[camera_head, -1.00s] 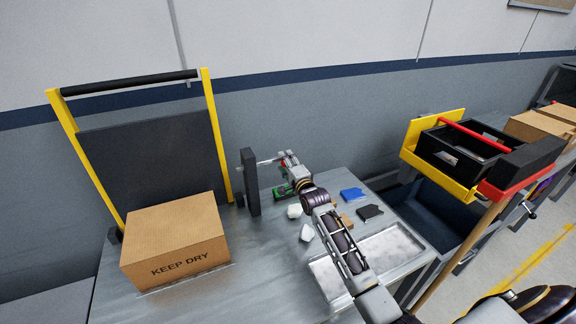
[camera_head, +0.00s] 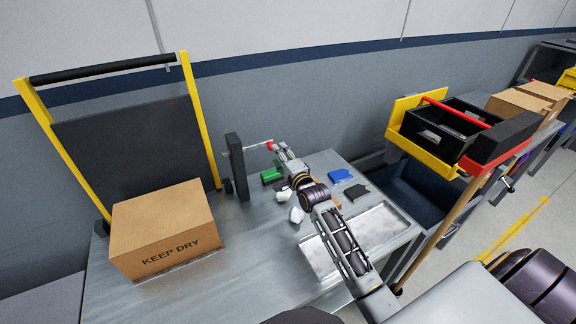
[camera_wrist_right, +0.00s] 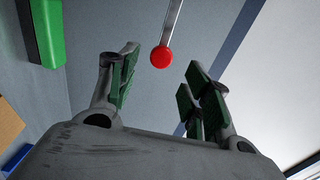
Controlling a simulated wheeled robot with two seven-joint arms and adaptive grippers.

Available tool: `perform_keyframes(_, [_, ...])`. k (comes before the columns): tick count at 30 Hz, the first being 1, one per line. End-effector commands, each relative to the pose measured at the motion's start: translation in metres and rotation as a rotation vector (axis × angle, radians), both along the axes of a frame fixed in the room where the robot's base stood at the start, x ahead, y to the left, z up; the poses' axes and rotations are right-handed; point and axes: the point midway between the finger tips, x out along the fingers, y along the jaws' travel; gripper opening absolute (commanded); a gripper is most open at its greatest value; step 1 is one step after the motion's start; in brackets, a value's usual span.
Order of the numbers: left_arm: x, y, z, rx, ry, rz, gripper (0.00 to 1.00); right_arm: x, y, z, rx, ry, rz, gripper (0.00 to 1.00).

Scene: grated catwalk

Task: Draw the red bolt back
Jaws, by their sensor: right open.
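The bolt is a thin metal rod (camera_head: 256,146) with a red knob (camera_head: 270,145), reaching out from an upright dark plate (camera_head: 238,166) on the metal table. My right gripper (camera_head: 278,148) is close to the knob in the head view, its fingers hard to make out there. In the right wrist view my right gripper (camera_wrist_right: 160,78) is open and empty, with green finger pads. The red knob (camera_wrist_right: 161,57) shows between the fingers near their tips, clear of both pads in the picture. The rod (camera_wrist_right: 172,22) runs up from it. My left gripper is not seen.
A green block (camera_head: 271,175) lies below the rod. White lumps, a blue piece (camera_head: 340,175), a dark piece (camera_head: 357,192) and a shallow tray (camera_head: 318,258) are near my right arm. A cardboard box (camera_head: 165,230) stands at left. The table front between box and tray is clear.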

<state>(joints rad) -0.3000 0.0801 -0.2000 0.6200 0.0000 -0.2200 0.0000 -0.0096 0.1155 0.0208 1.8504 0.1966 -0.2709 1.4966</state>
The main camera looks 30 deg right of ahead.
Motion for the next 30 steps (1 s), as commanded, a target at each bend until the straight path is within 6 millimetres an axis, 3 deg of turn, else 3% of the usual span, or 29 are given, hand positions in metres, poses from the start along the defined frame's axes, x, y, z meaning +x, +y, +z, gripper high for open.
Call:
perform_keyframes(16, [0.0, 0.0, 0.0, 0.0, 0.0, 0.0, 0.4, -0.046, -0.002, -0.001, 0.001, 0.002, -0.001, 0.49])
perform_keyframes(30, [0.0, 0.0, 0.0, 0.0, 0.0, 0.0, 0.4, -0.055, -0.003, -0.001, 0.0, 0.001, -0.001, 0.49])
